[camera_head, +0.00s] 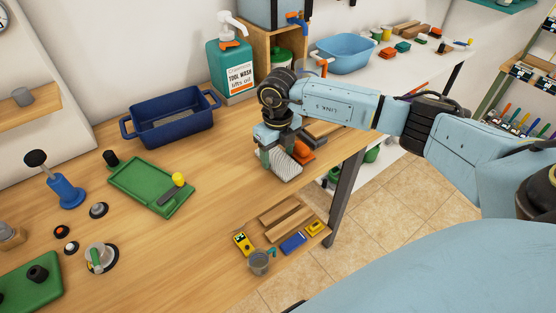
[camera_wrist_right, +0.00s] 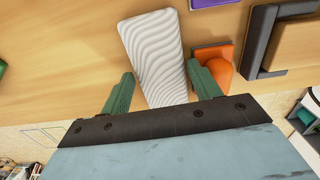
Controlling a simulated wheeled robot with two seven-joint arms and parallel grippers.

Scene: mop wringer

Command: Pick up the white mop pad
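The white mop pad (camera_wrist_right: 153,50) is a flat, rounded rectangle with wavy ridges, lying on the wooden bench. In the head view its near end (camera_head: 288,173) shows below my right gripper (camera_head: 277,157). In the right wrist view my right gripper (camera_wrist_right: 160,70) is open, with its green fingers on either side of the pad's near end. A gap shows between the pad and the left finger; the right finger is closer to the pad. I cannot tell whether it touches. My left gripper is not in view.
An orange block (camera_wrist_right: 218,62) sits right beside the right finger, with a dark frame (camera_wrist_right: 262,42) farther right. A dark blue tub (camera_head: 172,120), a green board (camera_head: 140,184) and a soap bottle (camera_head: 232,72) stand on the bench.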

